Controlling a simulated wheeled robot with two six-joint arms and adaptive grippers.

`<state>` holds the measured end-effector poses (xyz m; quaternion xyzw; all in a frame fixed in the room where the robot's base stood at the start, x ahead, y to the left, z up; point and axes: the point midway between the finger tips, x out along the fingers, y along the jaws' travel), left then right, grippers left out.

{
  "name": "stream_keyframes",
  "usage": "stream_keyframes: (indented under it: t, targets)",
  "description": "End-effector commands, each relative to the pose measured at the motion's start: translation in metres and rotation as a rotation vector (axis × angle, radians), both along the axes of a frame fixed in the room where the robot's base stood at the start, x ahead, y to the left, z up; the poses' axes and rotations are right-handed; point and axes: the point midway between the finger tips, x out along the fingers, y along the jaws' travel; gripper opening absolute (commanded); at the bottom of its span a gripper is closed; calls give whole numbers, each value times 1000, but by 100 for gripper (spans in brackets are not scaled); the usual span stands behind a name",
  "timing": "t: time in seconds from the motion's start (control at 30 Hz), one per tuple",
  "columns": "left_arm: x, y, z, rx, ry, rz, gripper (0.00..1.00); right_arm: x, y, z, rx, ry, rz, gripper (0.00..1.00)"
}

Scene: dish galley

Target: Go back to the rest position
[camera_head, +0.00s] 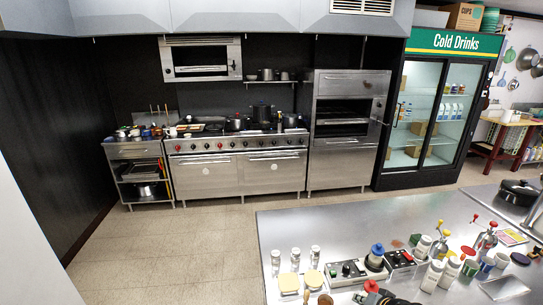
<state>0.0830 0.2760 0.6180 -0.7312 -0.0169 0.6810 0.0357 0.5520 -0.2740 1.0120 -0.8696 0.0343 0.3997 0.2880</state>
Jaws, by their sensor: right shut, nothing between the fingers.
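My left gripper is not in view.
Beyond the open tiled floor (190,240) stand a range (238,175), an oven (343,165) and a drinks fridge (380,165).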

Motion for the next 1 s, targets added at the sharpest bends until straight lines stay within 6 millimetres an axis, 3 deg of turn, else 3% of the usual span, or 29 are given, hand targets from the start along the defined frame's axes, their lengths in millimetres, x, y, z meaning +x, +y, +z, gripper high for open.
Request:
stream_keyframes:
  t: [0.13,0.27,0.53,0.73,0.93,1.0]
  targets:
    - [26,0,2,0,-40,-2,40,-27,15,-5,-71,39,71,0]
    - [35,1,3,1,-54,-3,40,-57,26,-7,-147,82,143,0]
    - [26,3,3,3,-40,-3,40,-134,42,0,-335,197,302,0]
    - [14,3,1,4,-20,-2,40,-191,41,16,-455,289,389,0]
    - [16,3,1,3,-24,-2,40,-240,33,36,-543,382,445,0]
    - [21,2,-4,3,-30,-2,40,-238,31,16,-547,395,450,0]
